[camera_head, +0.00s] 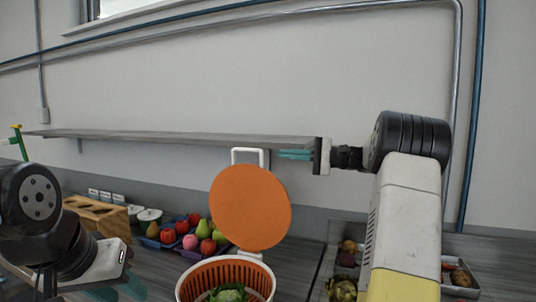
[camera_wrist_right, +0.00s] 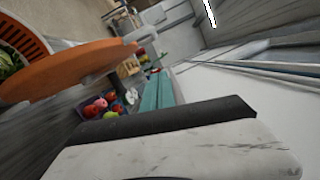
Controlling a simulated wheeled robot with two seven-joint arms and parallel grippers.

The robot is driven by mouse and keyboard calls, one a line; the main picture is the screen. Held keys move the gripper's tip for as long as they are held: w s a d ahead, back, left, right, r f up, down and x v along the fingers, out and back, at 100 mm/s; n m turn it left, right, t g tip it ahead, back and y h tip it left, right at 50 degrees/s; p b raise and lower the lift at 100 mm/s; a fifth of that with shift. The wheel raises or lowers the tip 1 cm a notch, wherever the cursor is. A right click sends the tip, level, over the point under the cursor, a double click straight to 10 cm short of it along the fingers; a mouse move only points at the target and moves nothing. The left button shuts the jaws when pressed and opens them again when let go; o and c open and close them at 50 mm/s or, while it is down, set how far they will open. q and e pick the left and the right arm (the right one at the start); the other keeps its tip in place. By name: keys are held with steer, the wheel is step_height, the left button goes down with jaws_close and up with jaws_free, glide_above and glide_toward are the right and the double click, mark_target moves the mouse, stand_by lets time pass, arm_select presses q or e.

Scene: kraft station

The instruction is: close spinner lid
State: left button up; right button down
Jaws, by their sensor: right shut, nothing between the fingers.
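The orange round spinner lid (camera_head: 250,207) stands raised and tilted up behind the spinner bowl, with a white bracket (camera_head: 236,156) at its top. The spinner bowl (camera_head: 262,270) has an orange slotted basket, with a green vegetable (camera_head: 228,294) inside. My right gripper (camera_head: 282,154) is shut and empty, level with the lid's top and just right of the bracket. In the right wrist view its teal fingers (camera_wrist_right: 158,92) lie together, with the lid (camera_wrist_right: 70,72) and basket (camera_wrist_right: 28,38) to the left. My left gripper (camera_head: 118,290) is low at the left, its teal fingers apart, away from the spinner.
A grey shelf (camera_head: 180,138) runs along the wall at right-gripper height. Blue trays of fruit (camera_head: 190,234) and a wooden block (camera_head: 95,214) stand left of the lid. Trays with vegetables (camera_head: 459,276) lie at the right, partly behind my right arm.

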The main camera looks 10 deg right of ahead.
mark_target(256, 151)
steer(key=a, duration=0.6)
steer(key=a+r, duration=0.1)
steer(key=a, duration=0.2)
steer(key=shift+s+a+r, duration=0.1)
steer(key=shift+s+a, duration=0.15)
